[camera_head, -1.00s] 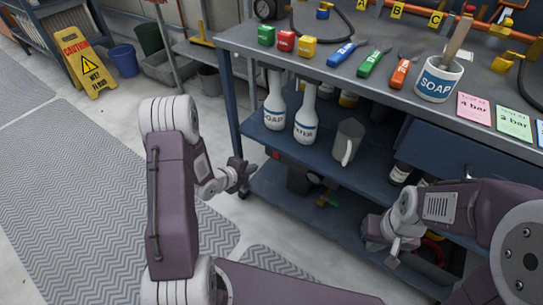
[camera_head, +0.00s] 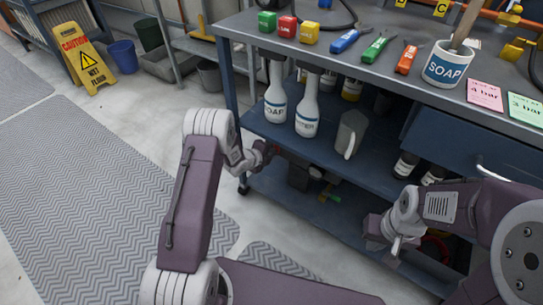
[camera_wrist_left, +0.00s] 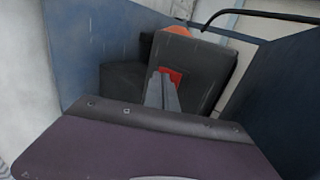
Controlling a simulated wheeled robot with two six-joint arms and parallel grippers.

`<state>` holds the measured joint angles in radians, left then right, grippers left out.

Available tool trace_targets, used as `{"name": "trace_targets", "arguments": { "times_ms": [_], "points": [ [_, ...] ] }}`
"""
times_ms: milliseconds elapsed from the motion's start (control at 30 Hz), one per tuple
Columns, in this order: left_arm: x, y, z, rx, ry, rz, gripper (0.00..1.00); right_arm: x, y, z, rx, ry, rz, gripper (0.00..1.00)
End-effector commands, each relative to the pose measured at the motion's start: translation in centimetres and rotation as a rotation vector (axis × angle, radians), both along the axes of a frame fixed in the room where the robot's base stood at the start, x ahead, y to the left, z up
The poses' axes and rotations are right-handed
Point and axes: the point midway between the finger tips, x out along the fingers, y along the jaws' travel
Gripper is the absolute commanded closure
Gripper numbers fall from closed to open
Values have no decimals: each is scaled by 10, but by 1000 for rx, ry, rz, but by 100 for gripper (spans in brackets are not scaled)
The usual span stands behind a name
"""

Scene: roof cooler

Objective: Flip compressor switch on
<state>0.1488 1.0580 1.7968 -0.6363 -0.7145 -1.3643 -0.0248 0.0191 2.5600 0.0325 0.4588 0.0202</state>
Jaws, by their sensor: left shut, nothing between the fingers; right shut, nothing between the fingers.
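A dark box-shaped unit (camera_wrist_left: 190,62) with a red switch (camera_wrist_left: 174,76) on its face fills the middle of the left wrist view. In the head view the dark unit (camera_head: 298,178) is partly hidden beneath the bench's middle shelf. My left gripper (camera_head: 272,150) is shut and empty at the left end of the bench, by the unit. In the left wrist view its closed fingertips (camera_wrist_left: 161,77) overlap the red switch. I cannot tell whether they touch it or which way the switch is set. My right gripper (camera_head: 390,258) is shut and empty, low at the right.
White bottles (camera_head: 306,112) and a grey jug (camera_head: 350,132) stand on the middle shelf (camera_head: 330,160) near my left gripper. The bench top (camera_head: 400,83) above holds tools and a soap mug (camera_head: 447,64).

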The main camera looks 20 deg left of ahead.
Motion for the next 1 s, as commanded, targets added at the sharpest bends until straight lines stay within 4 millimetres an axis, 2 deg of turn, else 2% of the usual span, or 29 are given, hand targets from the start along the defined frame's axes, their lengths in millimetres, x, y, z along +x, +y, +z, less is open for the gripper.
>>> {"name": "trace_targets", "arguments": {
  "times_ms": [567, 1000],
  "points": [
    [3, -1, -1, -1, 0, -1, 100, 0, 0, 1, 0, 0, 0, 100],
    [4, -1, 17, 0, -3, -1, 100, 0, 0, 14, 0, 0, 0, 100]
  ]
}}
